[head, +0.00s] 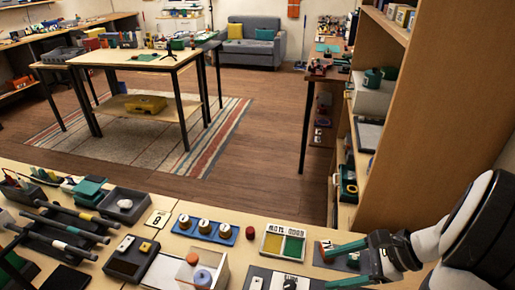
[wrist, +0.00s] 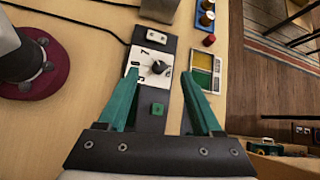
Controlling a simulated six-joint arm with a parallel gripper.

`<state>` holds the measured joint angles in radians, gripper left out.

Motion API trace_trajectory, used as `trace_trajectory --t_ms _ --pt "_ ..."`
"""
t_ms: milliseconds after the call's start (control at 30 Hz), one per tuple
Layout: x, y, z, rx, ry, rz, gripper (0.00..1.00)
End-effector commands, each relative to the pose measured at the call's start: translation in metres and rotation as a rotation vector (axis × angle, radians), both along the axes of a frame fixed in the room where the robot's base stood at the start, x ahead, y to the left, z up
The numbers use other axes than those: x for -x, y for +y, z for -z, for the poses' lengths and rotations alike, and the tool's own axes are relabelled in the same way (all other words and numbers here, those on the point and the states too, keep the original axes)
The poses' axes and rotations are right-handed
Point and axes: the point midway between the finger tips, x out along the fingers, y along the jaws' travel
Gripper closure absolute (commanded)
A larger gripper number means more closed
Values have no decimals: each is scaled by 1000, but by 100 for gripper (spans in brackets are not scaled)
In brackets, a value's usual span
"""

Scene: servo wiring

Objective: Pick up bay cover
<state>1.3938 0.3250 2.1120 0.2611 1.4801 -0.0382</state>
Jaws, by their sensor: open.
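My gripper (wrist: 158,74) is open, its two green fingers spread on either side of a long dark panel (wrist: 168,52). The panel carries a white dial plate (wrist: 147,66) with a black-and-silver knob. A small green block (wrist: 157,109) sits on the panel's dark near part, between the fingers, with nothing gripped. This dark part may be the bay cover; I cannot tell for certain. In the head view my gripper (head: 326,268) is at the lower right, over the bench, and its arm hides part of the panel.
A yellow-and-green display box (head: 283,243) stands close beside the panel, with a red button (head: 250,232) and a blue knob strip (head: 204,229) further left. A round dark-red base (wrist: 45,75) is left in the wrist view. A wooden shelf (head: 425,110) rises at the right.

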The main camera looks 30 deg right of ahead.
Motion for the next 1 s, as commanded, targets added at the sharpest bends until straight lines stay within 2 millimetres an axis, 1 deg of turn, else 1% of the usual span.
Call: trace_trajectory --t_ms 33,67,100,167,200,300,333,400,467,567,600,700,800,933,1000 --pt "33 -43 17 -71 -36 223 34" --pt "56 -65 27 -105 -63 353 34" --pt "89 -90 40 -146 -104 518 34" --pt "141 -117 60 -195 -168 741 34" --pt "173 -127 73 -217 -208 868 34" --pt "235 -137 96 -250 -287 1100 34" --pt "248 -137 101 -255 -303 1144 34" --pt "264 -137 108 -262 -328 1209 34" --pt "264 -139 113 -266 -335 1226 34" --pt "242 -147 124 -268 -334 1225 34" --pt "231 -151 130 -269 -334 1223 34" --pt "207 -161 142 -267 -333 1223 34" --pt "190 -168 151 -266 -332 1223 34" --pt "177 -172 157 -266 -332 1223 34" --pt "163 -173 162 -268 -331 1222 34"
